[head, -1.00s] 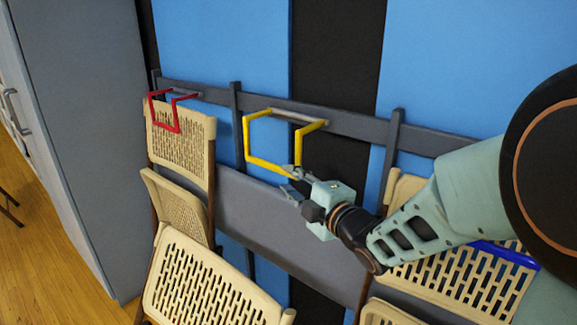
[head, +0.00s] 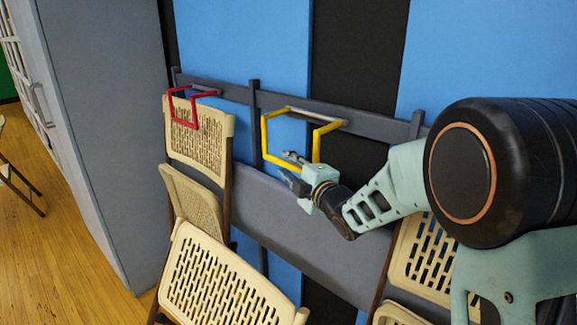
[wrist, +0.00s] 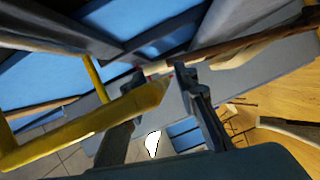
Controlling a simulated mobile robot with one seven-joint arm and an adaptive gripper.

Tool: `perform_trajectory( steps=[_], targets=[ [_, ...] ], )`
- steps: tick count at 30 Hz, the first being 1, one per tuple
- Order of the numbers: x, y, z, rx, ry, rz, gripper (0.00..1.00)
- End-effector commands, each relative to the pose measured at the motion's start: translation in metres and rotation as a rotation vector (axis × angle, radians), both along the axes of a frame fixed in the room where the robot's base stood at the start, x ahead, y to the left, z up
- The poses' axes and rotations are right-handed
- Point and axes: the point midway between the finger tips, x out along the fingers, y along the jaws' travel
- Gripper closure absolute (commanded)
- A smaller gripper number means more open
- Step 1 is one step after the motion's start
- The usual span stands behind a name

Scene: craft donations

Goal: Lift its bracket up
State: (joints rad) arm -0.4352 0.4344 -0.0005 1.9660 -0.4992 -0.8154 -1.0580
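A yellow bracket (head: 265,138) sticks out from the grey wall rail in the head view, an angular loop with its lower bar level with my gripper. In the wrist view the yellow bracket (wrist: 60,138) runs in from the left, crosses one finger, and its corner lies near the space between the fingers. My gripper (head: 285,164) is open at the lower bar. Its two fingers also show apart in the wrist view (wrist: 160,78). I cannot tell whether they touch the bar.
A red bracket (head: 183,122) holds tan folding chairs (head: 200,140) at left. More tan chairs (head: 425,260) stand at right, partly behind my arm. A tan chair (head: 215,275) leans in front, below the yellow bracket. A grey cabinet (head: 100,130) stands at far left.

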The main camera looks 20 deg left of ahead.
Motion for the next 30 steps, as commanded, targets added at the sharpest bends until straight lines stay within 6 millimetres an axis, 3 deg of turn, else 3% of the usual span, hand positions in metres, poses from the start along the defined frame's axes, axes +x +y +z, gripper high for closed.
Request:
perform_trajectory(
  steps=[1, 9, 23, 30],
  targets=[
    [0.000, 0.000, 0.000, 0.000, 0.000, 0.000, 0.73],
    [0.000, 0.000, 0.000, 0.000, 0.000, 0.000, 1.00],
    [-0.001, 0.001, 0.001, 0.001, 0.003, 0.000, 1.00],
    [-0.005, 0.012, 0.008, 0.019, 0.038, 0.001, 1.00]
  ],
)
